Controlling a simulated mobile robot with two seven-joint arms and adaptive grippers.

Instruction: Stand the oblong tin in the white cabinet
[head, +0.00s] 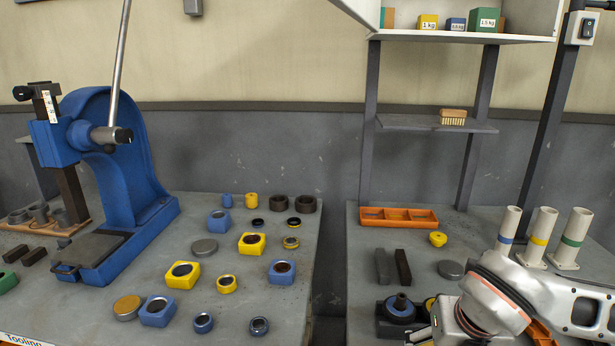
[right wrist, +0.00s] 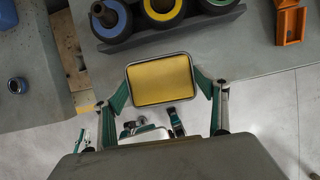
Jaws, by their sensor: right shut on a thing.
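In the right wrist view my right gripper (right wrist: 165,98) is shut on the oblong tin (right wrist: 161,80), one finger against each short side. The tin shows a yellow-gold face with a grey rim towards the camera. In the head view my right arm comes in at the lower right over the right bench; the tin cannot be made out there. The white cabinet (head: 462,37) is at the top of the head view, cut off by the frame, with its open front showing.
The cabinet holds a yellow block (head: 428,21), a blue block (head: 456,23) and a green block (head: 484,19). A shelf with a brush (head: 453,116) is below. Three upright tubes (head: 540,236) and an orange tray (head: 398,217) stand on the right bench. A blue press (head: 120,160) stands left.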

